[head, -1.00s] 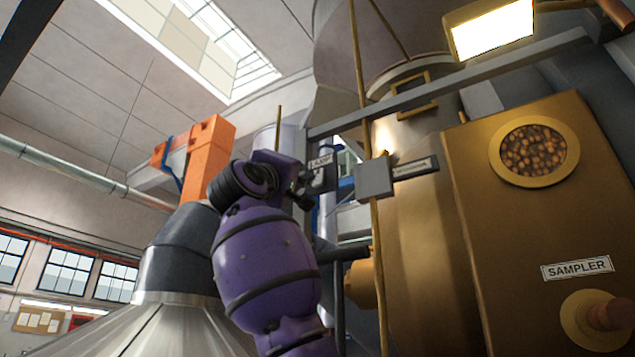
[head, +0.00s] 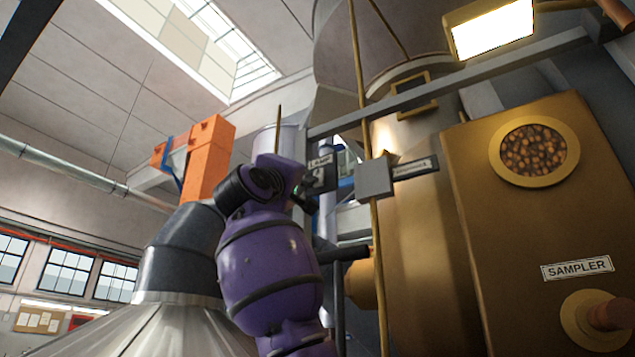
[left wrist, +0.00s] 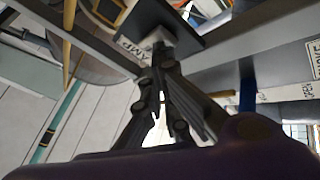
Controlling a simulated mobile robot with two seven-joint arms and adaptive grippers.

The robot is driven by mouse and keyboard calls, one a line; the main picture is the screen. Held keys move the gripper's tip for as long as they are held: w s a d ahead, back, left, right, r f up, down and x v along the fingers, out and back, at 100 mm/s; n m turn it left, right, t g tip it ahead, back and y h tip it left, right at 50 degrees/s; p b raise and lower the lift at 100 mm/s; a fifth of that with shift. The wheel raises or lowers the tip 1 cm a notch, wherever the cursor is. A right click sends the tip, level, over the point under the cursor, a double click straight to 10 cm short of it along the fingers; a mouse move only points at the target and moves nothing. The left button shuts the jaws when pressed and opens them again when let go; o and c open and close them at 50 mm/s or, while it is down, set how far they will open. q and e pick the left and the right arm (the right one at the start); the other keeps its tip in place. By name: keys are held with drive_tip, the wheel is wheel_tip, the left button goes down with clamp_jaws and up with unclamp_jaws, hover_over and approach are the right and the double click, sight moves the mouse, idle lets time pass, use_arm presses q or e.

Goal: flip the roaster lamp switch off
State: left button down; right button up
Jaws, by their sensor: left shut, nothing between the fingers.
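The lamp switch is a small dark box (head: 327,181) under a "LAMP" label (head: 320,162), mounted by the grey rail in the middle of the head view. My left gripper (head: 307,196) is at the left side of this box, shut and empty. In the left wrist view its fingertips (left wrist: 160,48) meet in front of a dark plate (left wrist: 167,18) and a small pale block beside the "AMP" lettering (left wrist: 132,50). I cannot tell whether they touch. The switch lever's position is hidden. The roaster lamp (head: 492,30) at upper right is lit. My right gripper is out of view.
A grey box (head: 375,179) on a thin brass rod stands just right of the switch. The brass roaster body (head: 425,250) and sampler panel (head: 520,220) fill the right. An orange column (head: 208,160) and metal cone (head: 165,325) stand left.

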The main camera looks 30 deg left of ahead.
use_arm(q)
drive_tip(key=shift+w, duration=0.2)
idle(0.3)
drive_tip(key=shift+s, duration=0.15)
drive_tip(key=shift+s+r, duration=0.1)
drive_tip(key=shift+s, duration=0.6)
drive_tip(key=s, duration=0.5)
drive_tip(key=shift+a+r, duration=0.25)
drive_tip(key=shift+r, duration=0.1)
drive_tip(key=shift+w, duration=0.1)
idle(0.4)
